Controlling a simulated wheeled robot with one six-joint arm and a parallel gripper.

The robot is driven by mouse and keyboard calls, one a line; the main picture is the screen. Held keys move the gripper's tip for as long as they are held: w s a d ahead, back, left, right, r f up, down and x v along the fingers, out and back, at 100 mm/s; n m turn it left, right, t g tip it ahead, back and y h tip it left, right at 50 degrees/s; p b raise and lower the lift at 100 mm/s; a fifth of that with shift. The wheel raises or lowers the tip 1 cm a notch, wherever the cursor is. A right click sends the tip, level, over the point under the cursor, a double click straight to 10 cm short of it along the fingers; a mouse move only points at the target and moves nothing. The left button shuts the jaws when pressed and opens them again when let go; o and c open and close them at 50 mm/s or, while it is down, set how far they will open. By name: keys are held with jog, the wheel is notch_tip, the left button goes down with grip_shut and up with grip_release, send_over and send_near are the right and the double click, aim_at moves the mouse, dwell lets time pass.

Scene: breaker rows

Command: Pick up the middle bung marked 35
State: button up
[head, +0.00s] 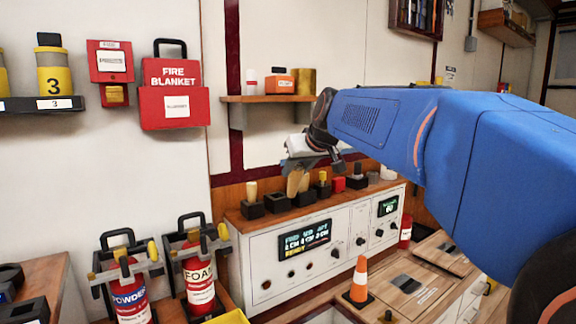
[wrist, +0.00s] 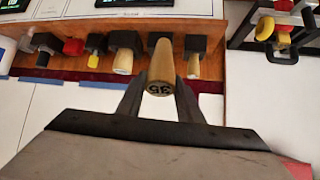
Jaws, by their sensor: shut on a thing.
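The wooden bung marked 35 (wrist: 160,68) is held between the two fingers of my gripper (wrist: 161,95), its numbered end toward the wrist camera. In the head view my gripper (head: 316,164) is above the row of holders, with pale wood (head: 293,183) below it.
The holders stand on a wooden ledge above a white panel (head: 300,248) with displays and knobs. A yellow-topped piece (head: 322,178) and a red block (head: 338,185) are close by. A shelf (head: 268,98) is behind. Extinguishers (head: 198,278) and an orange cone (head: 359,279) stand lower.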

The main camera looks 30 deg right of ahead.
jog(key=s+a+r+g, duration=0.1)
jog(key=s+r+g, duration=0.1)
jog(key=s, duration=0.8)
jog(key=shift+s+a+g+y, duration=0.3)
jog(key=shift+a+g, duration=0.05)
jog(key=shift+g, duration=0.55)
